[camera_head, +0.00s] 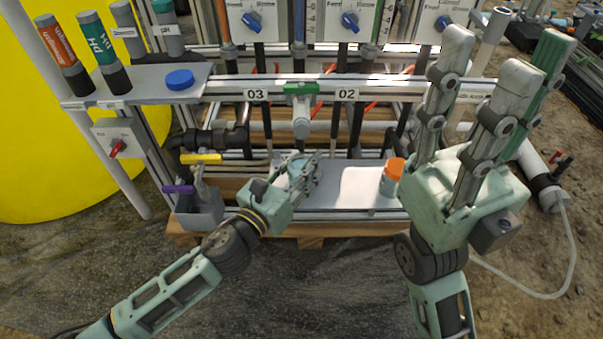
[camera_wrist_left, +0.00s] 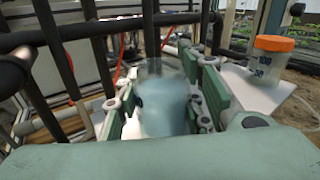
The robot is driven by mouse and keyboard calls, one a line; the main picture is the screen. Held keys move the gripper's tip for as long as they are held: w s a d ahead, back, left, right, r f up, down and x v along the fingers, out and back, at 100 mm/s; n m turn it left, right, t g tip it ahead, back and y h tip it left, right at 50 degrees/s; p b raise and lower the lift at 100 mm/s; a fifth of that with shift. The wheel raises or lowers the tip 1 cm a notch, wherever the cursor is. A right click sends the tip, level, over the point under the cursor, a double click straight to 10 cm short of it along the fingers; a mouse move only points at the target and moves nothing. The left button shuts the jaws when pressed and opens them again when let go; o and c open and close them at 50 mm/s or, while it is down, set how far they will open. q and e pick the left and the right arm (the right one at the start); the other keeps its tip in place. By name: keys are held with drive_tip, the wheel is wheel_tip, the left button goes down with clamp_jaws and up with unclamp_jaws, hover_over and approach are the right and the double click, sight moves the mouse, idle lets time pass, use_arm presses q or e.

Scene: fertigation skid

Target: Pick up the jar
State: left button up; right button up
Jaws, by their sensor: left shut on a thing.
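A clear, bluish jar (camera_head: 301,174) is between the fingers of my left gripper (camera_head: 306,168), low over the front of the skid's tray. In the left wrist view the jar (camera_wrist_left: 163,104) sits upright between the green finger pads, which are shut on it; its lower part is partly hidden. No lid shows on it. My right gripper (camera_head: 494,68) is at the right with its fingers pointing up, spread apart and empty.
An orange-lidded container (camera_head: 391,178) stands on the tray's right end; the left wrist view also shows it (camera_wrist_left: 268,62). A blue lid (camera_head: 180,79) lies on the upper left shelf (camera_head: 148,93). A grey bin (camera_head: 200,211) with purple and yellow handles stands left of my left gripper. Pipes run behind.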

use_arm(q)
drive_tip(key=c, duration=0.6)
drive_tip(key=shift+c, duration=0.4)
